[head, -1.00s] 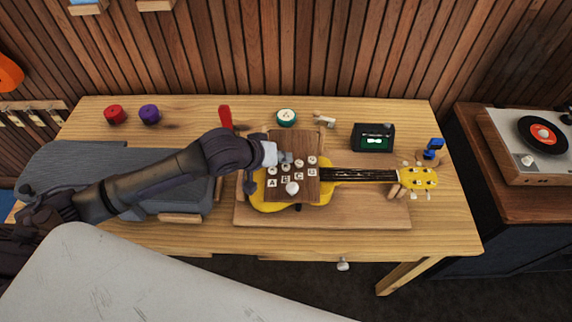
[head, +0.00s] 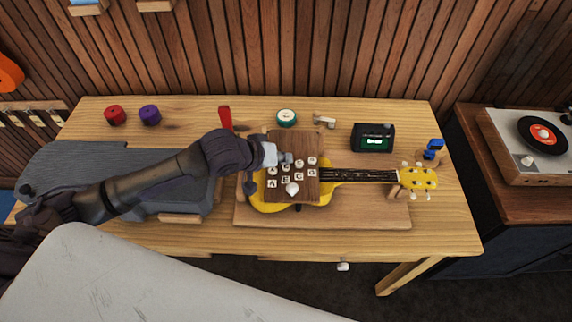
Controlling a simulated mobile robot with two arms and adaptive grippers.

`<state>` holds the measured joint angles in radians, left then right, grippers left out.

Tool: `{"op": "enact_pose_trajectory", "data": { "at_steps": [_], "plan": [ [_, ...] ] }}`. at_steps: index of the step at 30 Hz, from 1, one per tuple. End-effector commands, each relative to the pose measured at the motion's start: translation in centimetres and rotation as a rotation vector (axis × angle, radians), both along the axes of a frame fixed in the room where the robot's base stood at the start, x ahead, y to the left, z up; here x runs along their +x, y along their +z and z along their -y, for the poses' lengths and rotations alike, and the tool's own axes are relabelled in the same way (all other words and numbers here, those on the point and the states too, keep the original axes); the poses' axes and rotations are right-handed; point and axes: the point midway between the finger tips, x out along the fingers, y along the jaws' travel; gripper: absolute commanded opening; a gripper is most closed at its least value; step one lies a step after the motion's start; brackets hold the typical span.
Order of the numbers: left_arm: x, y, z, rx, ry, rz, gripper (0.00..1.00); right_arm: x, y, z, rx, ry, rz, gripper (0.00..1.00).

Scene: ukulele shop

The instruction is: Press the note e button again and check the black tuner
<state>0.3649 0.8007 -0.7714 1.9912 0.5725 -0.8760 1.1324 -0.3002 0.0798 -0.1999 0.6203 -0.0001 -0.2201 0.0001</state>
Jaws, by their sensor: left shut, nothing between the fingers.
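The yellow ukulele (head: 330,187) lies on a wooden board on the bench. A dark wooden button panel (head: 282,142) sits over its body, with a row of white buttons above letter tiles and a white knob below. The E tile (head: 285,180) is second from left. My left gripper (head: 287,158) is shut and empty, just above the upper edge of the button row; I cannot tell whether it touches a button. The black tuner (head: 373,138) stands behind the neck, its small screen lit green and white; the reading is too small to make out. My right gripper is not in view.
Red (head: 114,115) and purple (head: 149,114) spools stand at the back left. A grey case (head: 100,170) lies under my left arm. The bench's front right is clear.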

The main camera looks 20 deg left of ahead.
Motion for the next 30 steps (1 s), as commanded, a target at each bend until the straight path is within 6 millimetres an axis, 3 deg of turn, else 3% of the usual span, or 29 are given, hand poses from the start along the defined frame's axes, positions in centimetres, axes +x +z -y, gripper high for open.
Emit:
{"op": "enact_pose_trajectory", "data": {
  "at_steps": [30],
  "plan": [
    [0.0,-1.2,0.0,-0.001,0.000,-0.001,0.00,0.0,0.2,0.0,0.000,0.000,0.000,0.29]
  ]
}}
